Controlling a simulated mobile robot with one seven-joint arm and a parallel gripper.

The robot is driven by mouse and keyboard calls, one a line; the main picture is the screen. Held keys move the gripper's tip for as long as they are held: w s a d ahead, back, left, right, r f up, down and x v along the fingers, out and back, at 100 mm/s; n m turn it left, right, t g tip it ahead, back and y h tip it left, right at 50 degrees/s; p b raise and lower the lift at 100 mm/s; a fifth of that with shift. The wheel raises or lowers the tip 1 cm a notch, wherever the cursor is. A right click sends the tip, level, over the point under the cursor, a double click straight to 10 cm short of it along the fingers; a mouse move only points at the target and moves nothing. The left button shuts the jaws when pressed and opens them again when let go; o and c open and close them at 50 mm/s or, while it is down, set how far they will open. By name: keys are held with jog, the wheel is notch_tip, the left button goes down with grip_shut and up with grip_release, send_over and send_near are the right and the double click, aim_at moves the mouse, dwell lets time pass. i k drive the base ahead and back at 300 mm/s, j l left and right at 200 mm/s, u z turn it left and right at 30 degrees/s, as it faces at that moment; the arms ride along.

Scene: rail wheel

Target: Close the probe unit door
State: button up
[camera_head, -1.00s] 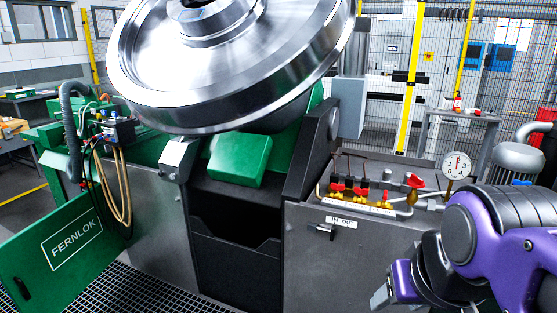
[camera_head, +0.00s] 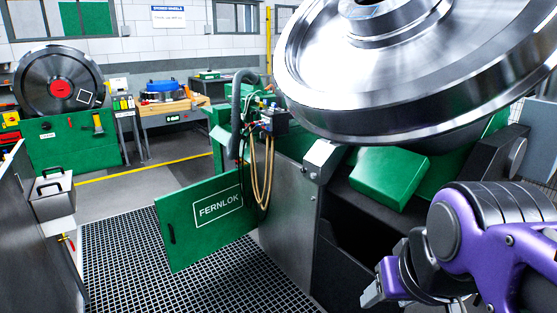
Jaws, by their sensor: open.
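The probe unit door (camera_head: 200,226) is a green panel with a white-framed FERNLOK label and a dark handle near its left edge. It stands swung open, out over the floor grating, left of the grey machine housing (camera_head: 290,215). Above its right side is the probe unit (camera_head: 268,122), with a dark box, small fittings and tan hoses (camera_head: 262,170) hanging down. My gripper (camera_head: 374,290) is at the lower right, at the end of my purple and black arm. It is apart from the door, and nothing shows between its fingers. Part of it is hidden by my arm.
A large steel rail wheel (camera_head: 400,100) overhangs the machine at the upper right. Floor grating (camera_head: 140,255) lies clear in front of the door. A grey cabinet (camera_head: 35,230) with a metal box (camera_head: 52,197) stands at left. A green bench (camera_head: 70,150) is farther back.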

aim_at(197, 220)
jog(key=i+j+u, duration=0.15)
jog(key=i+u, duration=0.55)
jog(key=i, duration=0.15)
jog(key=i+j, duration=0.2)
jog(key=i, duration=0.3)
jog(key=i+j, duration=0.2)
jog(key=i, duration=0.35)
jog(key=i+j, duration=0.2)
jog(key=i, duration=0.3)
